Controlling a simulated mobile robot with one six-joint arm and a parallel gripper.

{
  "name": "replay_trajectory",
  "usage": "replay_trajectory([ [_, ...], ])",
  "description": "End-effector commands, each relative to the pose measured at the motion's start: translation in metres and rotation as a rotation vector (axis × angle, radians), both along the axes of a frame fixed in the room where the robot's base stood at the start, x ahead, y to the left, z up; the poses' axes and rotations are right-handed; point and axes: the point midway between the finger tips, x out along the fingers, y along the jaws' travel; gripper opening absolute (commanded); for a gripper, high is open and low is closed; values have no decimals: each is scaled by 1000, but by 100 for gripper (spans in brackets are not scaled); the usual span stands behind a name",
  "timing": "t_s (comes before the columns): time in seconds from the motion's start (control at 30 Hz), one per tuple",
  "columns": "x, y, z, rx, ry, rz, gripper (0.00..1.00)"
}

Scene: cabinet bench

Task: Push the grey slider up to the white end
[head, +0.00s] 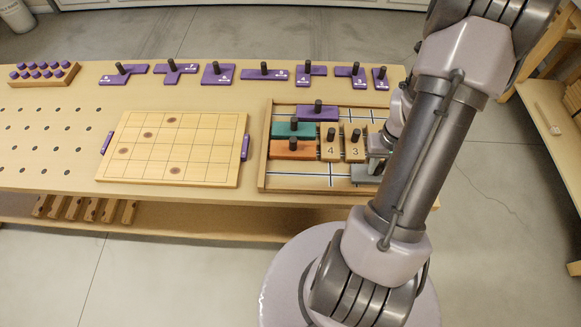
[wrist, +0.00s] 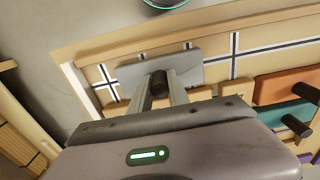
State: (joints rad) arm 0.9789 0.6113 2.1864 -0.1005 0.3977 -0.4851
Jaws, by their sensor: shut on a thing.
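The grey slider (wrist: 133,72) is a flat block with a black upright knob (wrist: 158,86). It lies in the wooden tray near the tray's corner. My gripper (wrist: 159,78) is shut on this knob, one finger on each side. In the head view my gripper (head: 378,150) is over the right side of the tray, and only the left part of the grey slider (head: 362,176) shows; my arm hides the rest.
The tray (head: 263,160) also holds a purple block (head: 305,116), a green block (head: 283,131), an orange block (head: 283,155) and tan blocks marked 4 (head: 330,151) and 3 (head: 353,155). Bare floor lies along the near side. A gridded board (head: 210,150) is to the left.

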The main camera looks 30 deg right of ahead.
Motion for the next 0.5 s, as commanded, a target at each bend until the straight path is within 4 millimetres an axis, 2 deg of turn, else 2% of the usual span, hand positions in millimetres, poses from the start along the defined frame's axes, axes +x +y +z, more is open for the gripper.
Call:
replay_trajectory([
  [0.27,-1,-2,0,0,0,-1,0],
  [0.5,-14,-21,0,0,0,-2,0],
])
